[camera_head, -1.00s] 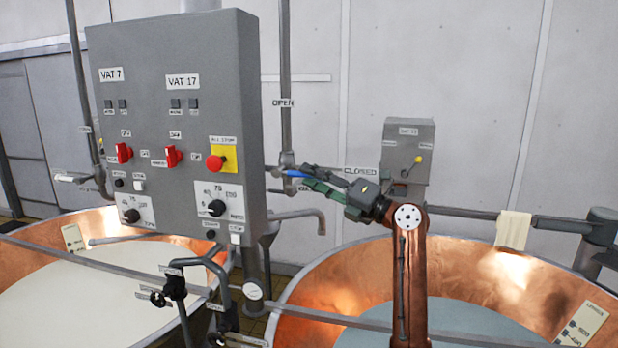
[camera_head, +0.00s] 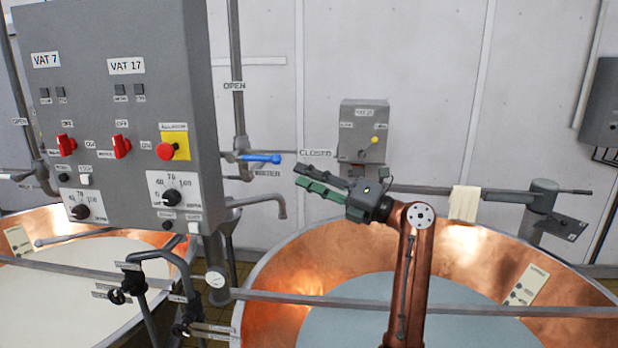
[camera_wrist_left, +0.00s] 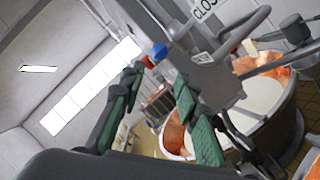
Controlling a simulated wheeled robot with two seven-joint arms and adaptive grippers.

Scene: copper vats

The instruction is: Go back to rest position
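My left gripper (camera_head: 299,177) is raised over the right-hand vat in the head view, its fingers pointing left. The fingers are parted and empty; the gap also shows in the left wrist view (camera_wrist_left: 159,74). The blue valve handle (camera_head: 262,158) lies level beside the CLOSED label (camera_head: 314,153), a little left of the fingertips and apart from them. The blue handle end (camera_wrist_left: 159,50) shows beyond the fingers in the wrist view. My right gripper is in neither view.
A grey control panel (camera_head: 110,155) stands at the left. Copper vats (camera_head: 285,280) with pale liquid lie below, with a rail (camera_head: 420,305) across the front. A grey box with a yellow lever (camera_head: 365,115) and a hanging cloth (camera_head: 464,203) are behind the gripper.

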